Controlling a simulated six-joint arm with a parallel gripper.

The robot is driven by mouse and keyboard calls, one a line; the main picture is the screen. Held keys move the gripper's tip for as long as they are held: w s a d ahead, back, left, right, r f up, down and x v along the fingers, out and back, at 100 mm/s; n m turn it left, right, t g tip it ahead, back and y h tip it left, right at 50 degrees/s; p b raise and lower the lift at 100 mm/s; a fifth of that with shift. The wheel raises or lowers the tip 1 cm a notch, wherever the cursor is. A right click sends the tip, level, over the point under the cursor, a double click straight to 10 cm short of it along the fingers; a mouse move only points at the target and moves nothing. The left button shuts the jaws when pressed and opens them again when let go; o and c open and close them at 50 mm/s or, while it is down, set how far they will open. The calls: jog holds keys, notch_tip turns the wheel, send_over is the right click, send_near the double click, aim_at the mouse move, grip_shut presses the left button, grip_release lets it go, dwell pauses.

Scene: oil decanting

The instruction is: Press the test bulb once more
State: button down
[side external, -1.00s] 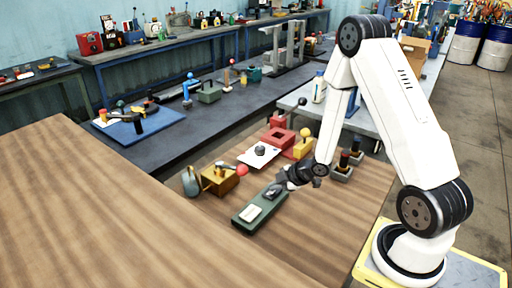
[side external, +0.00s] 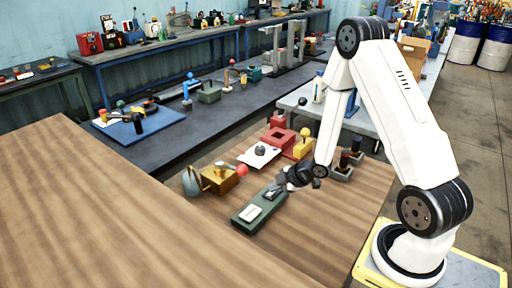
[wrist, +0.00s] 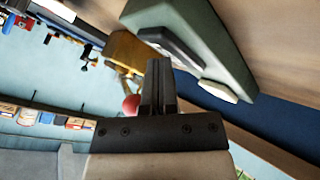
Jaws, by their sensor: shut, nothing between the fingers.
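I cannot tell for certain which part is the test bulb. A rounded grey bulb-like piece (side external: 190,183) stands left of the brass block (side external: 219,178). A dark round knob (side external: 260,150) sits on a white plate. My gripper (side external: 281,183) is shut and empty, just above the far end of a green block (side external: 246,215) that carries a dark raised piece and a white pad (side external: 250,213). In the wrist view, the shut fingers (wrist: 158,88) point toward the green block (wrist: 190,25); whether they touch it is unclear.
A red ball (side external: 242,170) sticks out beside the brass block. The wooden table's front (side external: 300,240) is clear.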

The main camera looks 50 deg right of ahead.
aim_at(274, 193)
jog(key=shift+r, duration=0.8)
jog(key=shift+r, duration=2.5)
jog(key=shift+a, duration=0.1)
jog(key=shift+a+r+m+h, duration=0.25)
jog(key=shift+r+m+h, duration=0.15)
jog(key=shift+m, duration=0.2)
jog(key=s+a+r+m+g, duration=0.2)
jog(key=s+a+m+g, duration=0.1)
jog(key=s+a+m, duration=0.2)
jog(key=s+a+r+m+g+h, duration=0.1)
jog(key=s+a+r+m+g, duration=0.2)
jog(key=s+a+m, duration=0.2)
jog(key=shift+s+a, duration=0.15)
jog(key=shift+a, duration=1)
